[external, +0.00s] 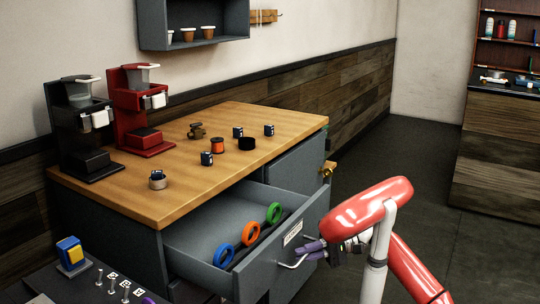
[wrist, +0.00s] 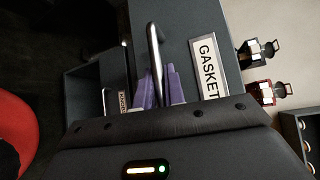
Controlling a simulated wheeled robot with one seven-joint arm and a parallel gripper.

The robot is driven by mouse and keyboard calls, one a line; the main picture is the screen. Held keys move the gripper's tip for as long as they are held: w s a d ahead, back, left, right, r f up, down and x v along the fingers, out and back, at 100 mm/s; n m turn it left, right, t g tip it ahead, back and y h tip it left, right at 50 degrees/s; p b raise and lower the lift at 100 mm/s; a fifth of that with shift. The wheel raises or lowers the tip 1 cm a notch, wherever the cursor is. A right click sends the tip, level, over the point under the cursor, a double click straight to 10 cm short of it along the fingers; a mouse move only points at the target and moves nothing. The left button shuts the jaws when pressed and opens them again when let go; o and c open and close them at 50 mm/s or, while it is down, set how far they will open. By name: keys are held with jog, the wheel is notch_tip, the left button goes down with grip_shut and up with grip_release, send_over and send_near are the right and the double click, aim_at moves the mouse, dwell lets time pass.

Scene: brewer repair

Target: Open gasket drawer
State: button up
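The gasket drawer (external: 235,222) stands pulled well out from the wooden-topped cabinet in the external view. A blue, an orange and a green ring stand in a row inside it. Its grey front with a GASKET label (wrist: 208,68) fills the middle of the wrist view. My gripper (external: 312,249), with purple fingers, is at the metal bar handle (external: 290,264) on the drawer front. In the wrist view the handle (wrist: 154,50) runs between the fingers (wrist: 160,88), which are closed around it.
A black brewer (external: 80,130) and a red brewer (external: 138,110) stand on the wooden top (external: 190,185) with several small parts. A dark surface with small tools (external: 100,285) lies at the lower left. The floor (external: 400,150) on the right is clear.

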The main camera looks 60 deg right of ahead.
jog(key=o, duration=0.4)
jog(key=shift+o, duration=0.2)
jog(key=v, duration=0.7)
jog(key=shift+s+d, duration=0.15)
jog(key=shift+s, duration=0.05)
